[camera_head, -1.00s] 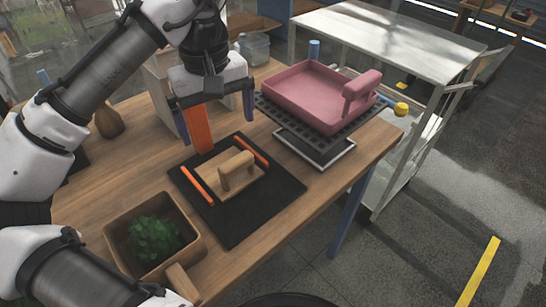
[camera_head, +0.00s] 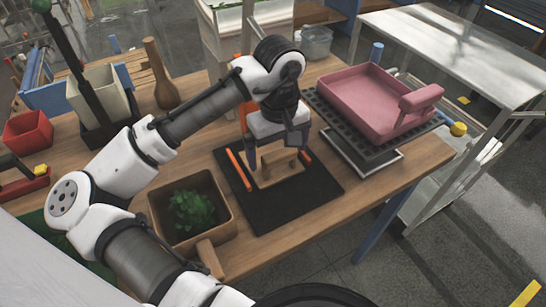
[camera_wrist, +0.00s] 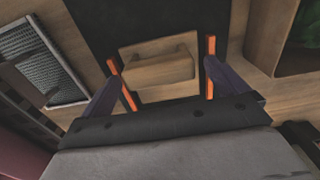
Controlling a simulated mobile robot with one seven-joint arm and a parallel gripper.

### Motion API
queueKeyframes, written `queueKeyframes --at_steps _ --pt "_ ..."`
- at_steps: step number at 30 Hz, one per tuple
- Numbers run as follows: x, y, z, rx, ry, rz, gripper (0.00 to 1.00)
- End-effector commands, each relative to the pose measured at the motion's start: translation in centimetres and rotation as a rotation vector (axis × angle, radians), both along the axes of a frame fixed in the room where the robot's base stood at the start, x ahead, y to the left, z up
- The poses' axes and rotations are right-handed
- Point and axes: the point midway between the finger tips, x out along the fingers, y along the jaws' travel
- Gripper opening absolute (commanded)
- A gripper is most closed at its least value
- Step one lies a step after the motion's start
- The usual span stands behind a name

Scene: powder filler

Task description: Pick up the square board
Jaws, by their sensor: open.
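The square board (camera_head: 268,182) is light wood with a raised block handle on top. It lies on a black mat (camera_head: 300,203) between two orange strips. It also shows in the wrist view (camera_wrist: 133,62), upper middle, its handle running across it. My gripper (camera_head: 279,155) is open above the board, its purple fingers toward opposite sides and nothing visibly held. In the wrist view, my gripper's fingers (camera_wrist: 166,88) point at the board from either side. In the head view my gripper partly hides the board and handle. I cannot tell whether the fingers touch anything.
A wooden box (camera_head: 160,205) with a green plant stands left of the mat, its handle toward the front. A pink tray (camera_head: 350,92) sits on a dark perforated rack at the right. A wooden bottle-shaped object (camera_head: 163,85) and a red box (camera_head: 27,132) stand farther left.

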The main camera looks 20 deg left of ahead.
Motion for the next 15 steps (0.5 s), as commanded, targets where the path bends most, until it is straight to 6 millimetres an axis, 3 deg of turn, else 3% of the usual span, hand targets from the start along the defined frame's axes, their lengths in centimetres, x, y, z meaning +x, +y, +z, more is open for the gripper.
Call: queueKeyframes --at_steps 6,15 --pt "-0.1 -0.2 -2.8 -0.001 0.002 0.0 0.98" --pt "-0.1 -0.2 -3.4 0.001 -0.001 0.0 0.98"
